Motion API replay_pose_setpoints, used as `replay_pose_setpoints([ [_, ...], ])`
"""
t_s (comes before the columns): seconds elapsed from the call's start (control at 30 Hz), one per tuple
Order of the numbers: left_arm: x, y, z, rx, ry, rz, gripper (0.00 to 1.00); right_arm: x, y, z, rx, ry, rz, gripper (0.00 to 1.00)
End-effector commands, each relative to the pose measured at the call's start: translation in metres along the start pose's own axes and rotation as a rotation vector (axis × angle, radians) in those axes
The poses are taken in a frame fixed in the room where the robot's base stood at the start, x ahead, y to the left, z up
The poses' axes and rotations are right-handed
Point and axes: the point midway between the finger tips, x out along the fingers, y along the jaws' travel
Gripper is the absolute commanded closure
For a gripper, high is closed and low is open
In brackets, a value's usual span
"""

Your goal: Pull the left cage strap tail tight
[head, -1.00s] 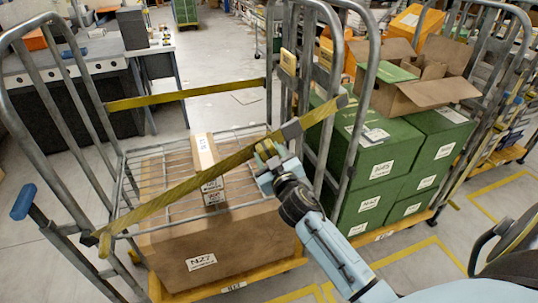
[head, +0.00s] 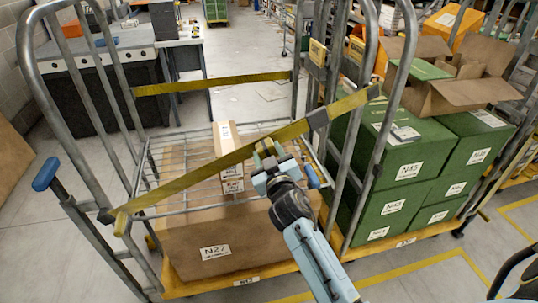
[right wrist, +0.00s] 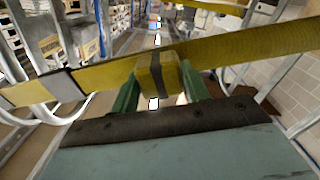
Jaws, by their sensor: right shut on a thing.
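The left cage (head: 62,125) holds a large brown carton (head: 190,240) labelled N27. A yellow strap (head: 195,172) runs diagonally across its front, from the low left rail up to the right post, with a dark buckle (head: 317,119) near its right end. My right gripper (head: 268,152) is at the strap, left of the buckle. In the right wrist view its green fingers (right wrist: 160,92) are shut on a short yellow strap tail (right wrist: 157,75) with a dark band, in front of the strap. The fingertips' far sides are hidden. My left gripper is not in view.
A second yellow strap (head: 210,84) crosses the cage's back. A smaller carton (head: 229,150) stands by the wire shelf. The right cage (head: 405,70) holds green boxes (head: 405,150) and an open carton (head: 450,95). A workbench (head: 125,45) stands behind. Floor in front is clear.

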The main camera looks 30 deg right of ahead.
Motion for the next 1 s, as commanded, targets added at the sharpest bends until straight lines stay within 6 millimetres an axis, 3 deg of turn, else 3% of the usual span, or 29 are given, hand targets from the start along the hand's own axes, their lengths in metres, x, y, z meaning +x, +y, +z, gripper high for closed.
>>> replay_pose_setpoints([
  [0.2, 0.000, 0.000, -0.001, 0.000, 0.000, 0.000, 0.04, -0.002, -0.008, 0.002, 0.007, -0.003, -0.016, 0.96],
  [0.23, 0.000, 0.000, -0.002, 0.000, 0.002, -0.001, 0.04, -0.002, -0.008, 0.002, 0.007, -0.003, -0.016, 0.52],
  [0.4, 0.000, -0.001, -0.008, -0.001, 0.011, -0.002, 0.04, -0.002, -0.006, 0.002, 0.006, -0.003, -0.014, 0.33],
  [0.77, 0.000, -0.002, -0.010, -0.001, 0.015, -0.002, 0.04, -0.007, -0.004, 0.001, 0.004, -0.001, -0.009, 0.33],
  [1.0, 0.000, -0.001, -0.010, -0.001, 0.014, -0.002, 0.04, -0.049, -0.004, 0.002, 0.007, -0.004, -0.010, 0.33],
])
